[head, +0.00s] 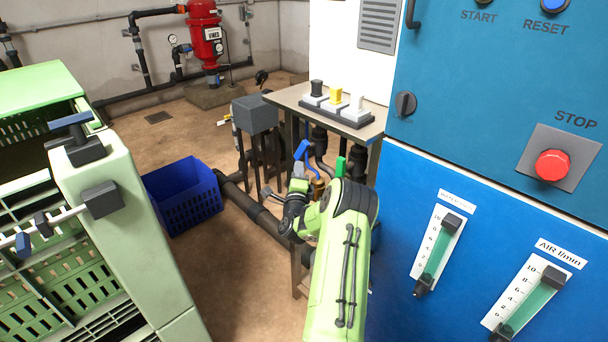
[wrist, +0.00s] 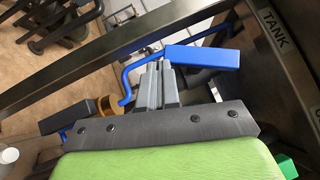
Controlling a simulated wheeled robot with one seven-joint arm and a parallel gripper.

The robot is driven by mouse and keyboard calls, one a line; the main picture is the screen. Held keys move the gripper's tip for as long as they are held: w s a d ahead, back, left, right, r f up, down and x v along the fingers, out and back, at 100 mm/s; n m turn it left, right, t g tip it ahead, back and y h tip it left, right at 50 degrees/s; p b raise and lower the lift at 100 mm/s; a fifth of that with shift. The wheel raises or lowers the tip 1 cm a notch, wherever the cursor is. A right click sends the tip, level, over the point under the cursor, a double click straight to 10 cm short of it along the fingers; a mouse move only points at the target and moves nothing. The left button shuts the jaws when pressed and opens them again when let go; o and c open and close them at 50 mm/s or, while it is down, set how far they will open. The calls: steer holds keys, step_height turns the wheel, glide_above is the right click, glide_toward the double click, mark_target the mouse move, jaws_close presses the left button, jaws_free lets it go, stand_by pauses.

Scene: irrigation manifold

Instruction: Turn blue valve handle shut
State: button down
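The blue valve handle (head: 301,149) stands up from a brass-coloured valve (head: 319,187) beside the steel bench in the head view. In the wrist view the blue valve handle (wrist: 202,57) is a bent lever with a thick blue grip pointing right; its thin part runs left and bends down towards the brass valve (wrist: 106,104). My gripper (wrist: 158,66) has its grey fingers close together, with the tips right at the lever near the grip's left end. I see no part of the lever clearly between the fingers, and contact is unclear.
A green handle (head: 340,167) is right of the blue one. The steel bench (head: 285,97) carries a block of switches. A dark rail labelled TANK (wrist: 276,33) is close by. The blue cabinet (head: 480,190) bounds the right, a green machine (head: 120,220) the left; a blue crate (head: 184,195) lies between.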

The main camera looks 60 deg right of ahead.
steer(key=w, duration=0.3)
steer(key=shift+d+m+h, duration=0.3)
steer(key=shift+d+m, duration=0.1)
stand_by(1.2)
